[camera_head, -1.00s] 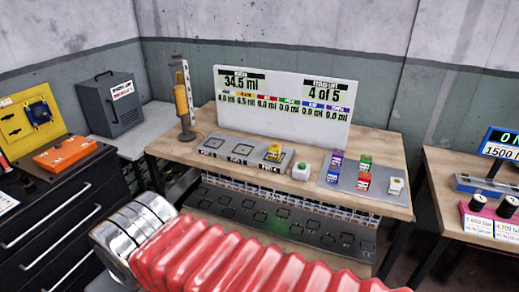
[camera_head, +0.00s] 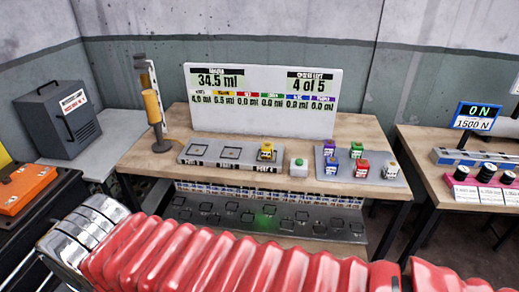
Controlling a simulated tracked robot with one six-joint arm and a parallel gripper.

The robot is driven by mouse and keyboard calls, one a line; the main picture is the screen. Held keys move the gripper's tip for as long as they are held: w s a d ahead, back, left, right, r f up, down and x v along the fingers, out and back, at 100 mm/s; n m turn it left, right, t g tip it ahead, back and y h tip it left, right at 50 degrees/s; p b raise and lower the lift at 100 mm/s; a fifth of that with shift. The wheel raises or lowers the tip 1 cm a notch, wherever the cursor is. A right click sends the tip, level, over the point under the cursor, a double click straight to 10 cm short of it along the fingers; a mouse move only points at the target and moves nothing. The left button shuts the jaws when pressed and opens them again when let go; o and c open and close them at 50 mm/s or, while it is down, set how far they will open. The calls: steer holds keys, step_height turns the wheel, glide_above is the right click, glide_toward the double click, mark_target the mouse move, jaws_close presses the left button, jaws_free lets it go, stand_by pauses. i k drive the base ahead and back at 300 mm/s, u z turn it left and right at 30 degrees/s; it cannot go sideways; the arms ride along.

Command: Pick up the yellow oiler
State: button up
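A small yellow block-shaped oiler (camera_head: 266,152) sits on the right-hand pad of a grey three-pad plate (camera_head: 225,154) on the wooden bench. Its front carries a light label. Several similar small blocks stand on a second grey plate (camera_head: 372,179) to the right: a purple one (camera_head: 328,147), a green one (camera_head: 356,149), a red one (camera_head: 362,168), a blue one and a whitish one with a yellowish top (camera_head: 390,170). My gripper is not in view. My red ribbed arm fills the foreground, below and in front of the bench.
A yellow cylinder (camera_head: 152,106) stands on a post at the bench's left. A white display board (camera_head: 262,101) reads 34.5 ml and 4 of 5. A green-topped button (camera_head: 299,167) sits between the plates. An orange case (camera_head: 27,186) lies left; another bench stands right.

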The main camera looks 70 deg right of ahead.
mark_target(267, 148)
steer(key=z, duration=0.35)
steer(key=i, duration=0.6)
steer(key=z, duration=0.8)
steer(key=i, duration=0.6)
steer(key=z, duration=0.4)
